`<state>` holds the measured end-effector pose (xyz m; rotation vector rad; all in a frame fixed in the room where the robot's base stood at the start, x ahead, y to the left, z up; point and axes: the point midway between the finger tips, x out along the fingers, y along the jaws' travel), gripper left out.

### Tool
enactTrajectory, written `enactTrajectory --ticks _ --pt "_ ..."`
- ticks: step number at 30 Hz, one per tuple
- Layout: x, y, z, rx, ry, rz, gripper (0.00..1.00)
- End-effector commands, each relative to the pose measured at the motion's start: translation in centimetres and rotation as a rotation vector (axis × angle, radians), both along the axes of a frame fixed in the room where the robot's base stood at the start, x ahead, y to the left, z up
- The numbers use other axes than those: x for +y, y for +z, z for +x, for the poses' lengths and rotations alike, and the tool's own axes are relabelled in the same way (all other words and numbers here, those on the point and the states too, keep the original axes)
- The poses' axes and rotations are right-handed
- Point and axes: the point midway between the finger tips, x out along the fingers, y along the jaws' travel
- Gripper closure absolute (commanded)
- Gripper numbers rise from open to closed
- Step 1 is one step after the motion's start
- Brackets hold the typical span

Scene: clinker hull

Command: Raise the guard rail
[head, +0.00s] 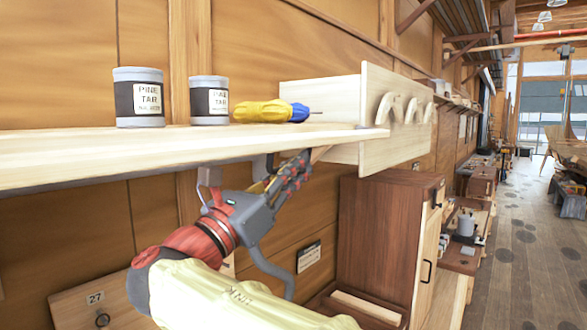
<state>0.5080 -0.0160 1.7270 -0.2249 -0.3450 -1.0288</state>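A light wooden shelf (180,145) runs along the wall in the head view. An upright pale board (385,90) with several curved wooden pieces on its face stands at the shelf's right end. I take it to be the guard rail, but cannot be sure. My gripper (297,168) is just under the shelf, left of the board's lower part, with its fingers pointing up and right. Its fingertips are partly hidden by the shelf edge. I cannot tell whether they touch anything or how far apart they are.
Two Pine Tar tins (139,98) (209,100) and a yellow-and-blue tool (271,111) rest on the shelf. A brown wooden cabinet (385,240) stands below, to the right of my arm. The floor (520,270) at right has open room.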

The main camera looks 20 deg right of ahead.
Motion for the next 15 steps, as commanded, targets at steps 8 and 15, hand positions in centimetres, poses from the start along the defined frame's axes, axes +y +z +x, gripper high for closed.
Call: enactTrajectory --ticks 8,15 --pt "0.01 -0.02 -0.01 0.0 0.0 0.0 1.0" --pt "0.01 -0.03 -0.01 0.0 0.0 0.0 1.0"
